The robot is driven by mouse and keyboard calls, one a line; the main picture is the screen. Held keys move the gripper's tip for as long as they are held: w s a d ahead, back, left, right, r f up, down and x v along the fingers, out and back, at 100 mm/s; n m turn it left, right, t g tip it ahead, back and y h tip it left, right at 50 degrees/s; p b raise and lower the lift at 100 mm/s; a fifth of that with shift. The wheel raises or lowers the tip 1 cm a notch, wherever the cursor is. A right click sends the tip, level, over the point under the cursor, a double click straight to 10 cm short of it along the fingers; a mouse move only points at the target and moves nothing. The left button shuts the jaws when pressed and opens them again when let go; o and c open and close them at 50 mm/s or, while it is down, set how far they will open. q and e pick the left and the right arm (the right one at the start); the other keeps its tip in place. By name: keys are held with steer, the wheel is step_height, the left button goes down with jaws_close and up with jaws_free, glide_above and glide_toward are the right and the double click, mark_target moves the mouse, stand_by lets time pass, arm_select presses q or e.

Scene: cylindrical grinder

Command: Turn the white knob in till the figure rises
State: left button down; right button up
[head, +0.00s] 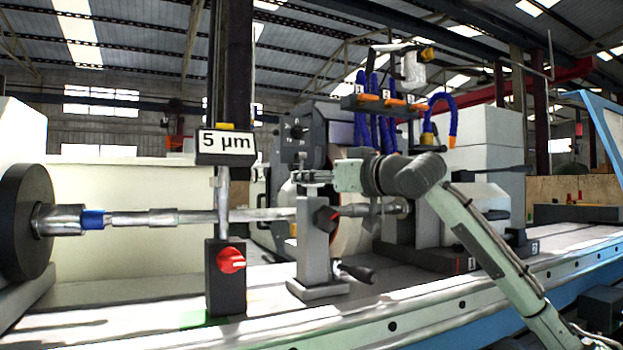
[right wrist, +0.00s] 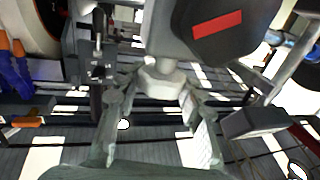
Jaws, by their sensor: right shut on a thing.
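The white knob (right wrist: 160,82) sits between the fingers of my right gripper (right wrist: 158,88) in the right wrist view. My right gripper is shut on it, a finger on each side. In the head view, my right gripper (head: 318,178) reaches in from the right to the top of the grey steady stand (head: 314,247); the knob is hard to make out there. The figure reads "5 µm" on the display (head: 226,146), on a post left of the stand. My left gripper is not in view.
A long steel shaft (head: 185,217) runs from the dark disc (head: 27,222) at left past the stand. A black knob with a red mark (head: 325,218) is on the stand, also in the wrist view (right wrist: 215,24). A red knob (head: 231,260) is on the gauge base. Blue hoses (head: 377,120) hang behind.

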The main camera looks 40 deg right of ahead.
steer(key=o, duration=1.2)
steer(key=s, duration=1.2)
steer(key=shift+a, duration=0.4)
